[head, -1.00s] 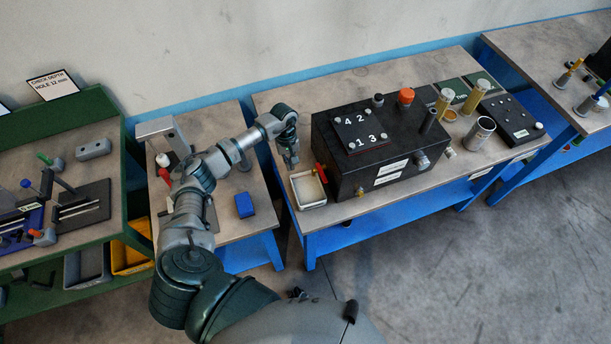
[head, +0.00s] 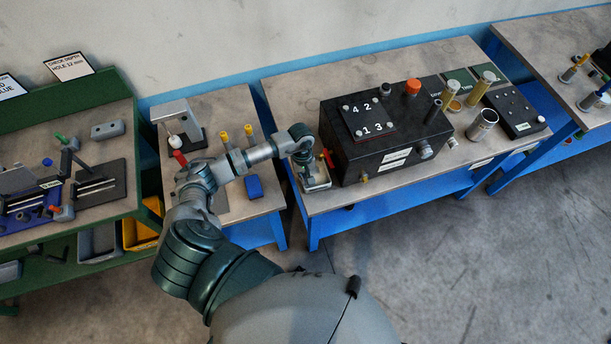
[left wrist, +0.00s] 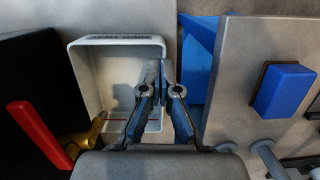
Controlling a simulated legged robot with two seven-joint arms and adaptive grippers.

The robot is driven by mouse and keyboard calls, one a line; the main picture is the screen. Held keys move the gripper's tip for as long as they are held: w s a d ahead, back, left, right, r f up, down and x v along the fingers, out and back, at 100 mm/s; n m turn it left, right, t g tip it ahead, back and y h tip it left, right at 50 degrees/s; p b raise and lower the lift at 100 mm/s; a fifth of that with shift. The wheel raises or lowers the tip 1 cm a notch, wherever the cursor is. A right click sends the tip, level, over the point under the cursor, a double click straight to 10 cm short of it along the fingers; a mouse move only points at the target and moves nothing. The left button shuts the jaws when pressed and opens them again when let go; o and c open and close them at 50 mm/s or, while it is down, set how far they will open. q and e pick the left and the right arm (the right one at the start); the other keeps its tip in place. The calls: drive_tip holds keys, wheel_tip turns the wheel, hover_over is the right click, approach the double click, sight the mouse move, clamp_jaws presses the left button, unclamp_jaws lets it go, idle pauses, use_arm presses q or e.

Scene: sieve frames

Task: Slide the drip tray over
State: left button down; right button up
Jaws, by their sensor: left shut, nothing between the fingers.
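The drip tray (head: 318,187) is a shallow white tray at the left front of the bench, beside the black box. It also shows in the left wrist view (left wrist: 84,75), open side up, with a label strip on its far rim. My left gripper (head: 308,184) points down at the tray and hides part of it in the head view. In the left wrist view the fingers (left wrist: 161,82) are shut and empty, at the tray's right wall. I cannot tell whether they touch it. My right gripper is in neither view.
The black box (head: 385,145) stands close on the tray's right. Its red lever (left wrist: 38,135) and a brass fitting (left wrist: 90,132) reach near the tray. A gap separates this bench from the left one, which holds a blue block (head: 254,187).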

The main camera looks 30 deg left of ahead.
use_arm(q)
drive_tip(key=shift+s+a+f, duration=0.1)
drive_tip(key=shift+a+f, duration=0.1)
drive_tip(key=shift+a, duration=0.05)
drive_tip(key=shift+d, duration=0.1)
drive_tip(key=w+b, duration=0.1)
drive_tip(key=w+a+b, duration=0.1)
drive_tip(key=b, duration=0.1)
drive_tip(key=shift+w+a+f, duration=0.15)
drive_tip(key=shift+w+a, duration=0.05)
drive_tip(key=shift+a, duration=0.1)
drive_tip(key=shift+w+a, duration=0.15)
drive_tip(key=shift+r, duration=0.2)
drive_tip(key=shift+a, duration=0.2)
